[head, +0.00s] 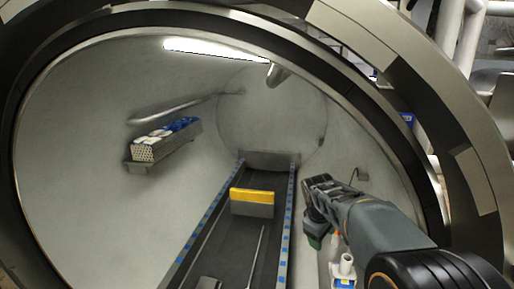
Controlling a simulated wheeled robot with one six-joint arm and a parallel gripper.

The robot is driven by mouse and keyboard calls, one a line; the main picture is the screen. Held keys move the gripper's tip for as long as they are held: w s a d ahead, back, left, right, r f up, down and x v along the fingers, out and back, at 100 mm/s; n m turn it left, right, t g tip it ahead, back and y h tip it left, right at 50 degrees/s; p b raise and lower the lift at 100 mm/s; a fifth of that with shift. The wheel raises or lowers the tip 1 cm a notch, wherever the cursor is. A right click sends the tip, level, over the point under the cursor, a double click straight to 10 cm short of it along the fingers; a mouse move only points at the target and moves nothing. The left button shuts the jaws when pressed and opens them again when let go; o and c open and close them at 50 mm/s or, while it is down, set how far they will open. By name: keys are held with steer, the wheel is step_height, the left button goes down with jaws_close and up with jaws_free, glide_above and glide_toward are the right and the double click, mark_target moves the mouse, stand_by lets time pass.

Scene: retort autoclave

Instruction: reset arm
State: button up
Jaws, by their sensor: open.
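My arm reaches in from the lower right of the head view, through the round opening of the autoclave (75,190). My gripper (316,232) is at its far end, pointing down beside the right side of the floor track. It is open, and I see nothing held in it. Its fingers are small and partly hidden by the wrist.
A dark track (255,235) with blue-marked rails runs along the chamber floor. A yellow-topped block (252,203) stands across it. A perforated tray with blue and white items (165,140) sits on the left wall. A white fitting (345,268) is below my arm.

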steer(key=s+a+r+m+t+y+p, duration=0.1)
steer(key=s+r+m+p, duration=0.3)
steer(key=s, duration=0.6)
steer(key=s+a+r+m+y+p, duration=0.1)
steer(key=s+r+m+p, duration=0.3)
steer(key=s, duration=0.5)
steer(key=shift+s+a+t+p, duration=0.4)
steer(key=shift+p, duration=0.05)
